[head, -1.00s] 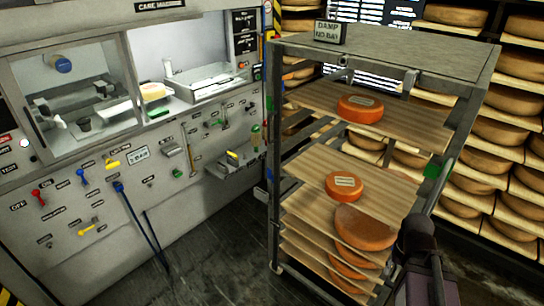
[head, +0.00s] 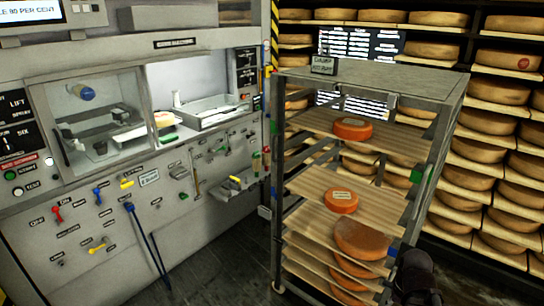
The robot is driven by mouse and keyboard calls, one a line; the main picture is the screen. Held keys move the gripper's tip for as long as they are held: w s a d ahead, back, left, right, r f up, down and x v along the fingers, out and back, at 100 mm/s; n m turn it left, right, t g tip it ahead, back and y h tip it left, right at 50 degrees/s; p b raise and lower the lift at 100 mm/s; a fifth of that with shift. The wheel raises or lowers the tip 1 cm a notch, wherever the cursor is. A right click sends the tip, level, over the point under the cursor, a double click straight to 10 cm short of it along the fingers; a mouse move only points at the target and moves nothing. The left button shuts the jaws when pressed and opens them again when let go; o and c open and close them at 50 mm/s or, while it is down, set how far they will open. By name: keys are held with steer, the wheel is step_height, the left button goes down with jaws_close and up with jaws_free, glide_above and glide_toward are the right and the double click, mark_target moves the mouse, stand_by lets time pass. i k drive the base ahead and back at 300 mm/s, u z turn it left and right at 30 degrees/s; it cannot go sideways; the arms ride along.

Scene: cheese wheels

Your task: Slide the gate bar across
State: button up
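A tall grey metal rack (head: 450,115) stands right of centre with wooden shelves holding orange cheese wheels. A narrow metal bar with a green block (head: 416,176) runs along its right front post. I cannot tell whether this is the gate bar. Another short metal piece hangs under the rack's top. A dark rounded part of my arm (head: 415,272) shows at the bottom right, in front of the rack's lower right corner. My gripper's fingers are not visible, so I cannot see what they hold or touch.
A grey machine panel (head: 110,215) with levers, labels and a glazed chamber fills the left. A small sign (head: 323,66) stands on the rack's top. Shelves of cheese wheels (head: 500,158) line the wall behind. Dark floor shows between machine and rack.

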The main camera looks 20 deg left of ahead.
mark_target(280, 135)
steer(key=k, duration=0.1)
steer(key=u, duration=0.3)
steer(key=i, duration=1.2)
steer(key=u, duration=0.25)
